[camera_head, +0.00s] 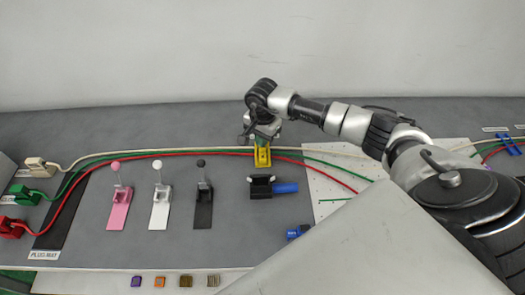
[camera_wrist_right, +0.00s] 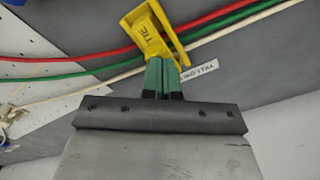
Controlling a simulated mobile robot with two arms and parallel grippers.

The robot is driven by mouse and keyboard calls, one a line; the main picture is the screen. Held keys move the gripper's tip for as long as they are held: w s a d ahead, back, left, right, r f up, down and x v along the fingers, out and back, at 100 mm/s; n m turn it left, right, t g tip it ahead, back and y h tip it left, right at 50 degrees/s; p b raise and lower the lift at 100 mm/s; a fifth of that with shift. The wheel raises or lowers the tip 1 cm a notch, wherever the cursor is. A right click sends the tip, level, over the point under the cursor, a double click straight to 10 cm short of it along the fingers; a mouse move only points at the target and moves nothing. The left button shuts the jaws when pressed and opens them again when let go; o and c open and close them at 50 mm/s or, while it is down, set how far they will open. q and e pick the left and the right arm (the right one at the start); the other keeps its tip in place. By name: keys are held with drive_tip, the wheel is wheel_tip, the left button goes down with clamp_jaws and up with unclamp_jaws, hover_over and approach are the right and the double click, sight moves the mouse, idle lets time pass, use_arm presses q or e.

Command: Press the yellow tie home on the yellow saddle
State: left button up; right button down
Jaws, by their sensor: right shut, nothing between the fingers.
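The yellow tie (camera_wrist_right: 147,30), marked "TIE", shows at the top of the right wrist view. Yellow parts also show below the gripper in the head view (camera_head: 263,157). I cannot clearly separate the tie from its yellow saddle, nor tell how far down the tie sits. The red, green and white cables run at the yellow parts. My right gripper (camera_wrist_right: 168,62) is shut and empty, its green fingertips together at the near end of the yellow piece, touching or very close. In the head view the right gripper (camera_head: 260,142) is just above the yellow parts. My left gripper is not in view.
Pink (camera_head: 118,207), white (camera_head: 159,207) and black (camera_head: 203,207) lever fixtures stand to the left. A black fixture with a blue handle (camera_head: 285,187) sits just in front of the yellow parts. Plugs (camera_head: 40,166) are at the far left. The grey table is clear behind the cables.

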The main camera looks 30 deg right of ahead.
drive_tip(key=shift+s, duration=0.1)
drive_tip(key=shift+r+p, duration=1.05)
drive_tip(key=shift+r, duration=0.85)
wheel_tip(320, 180, up, 11)
drive_tip(key=b, duration=0.2)
drive_tip(key=shift+f, duration=0.15)
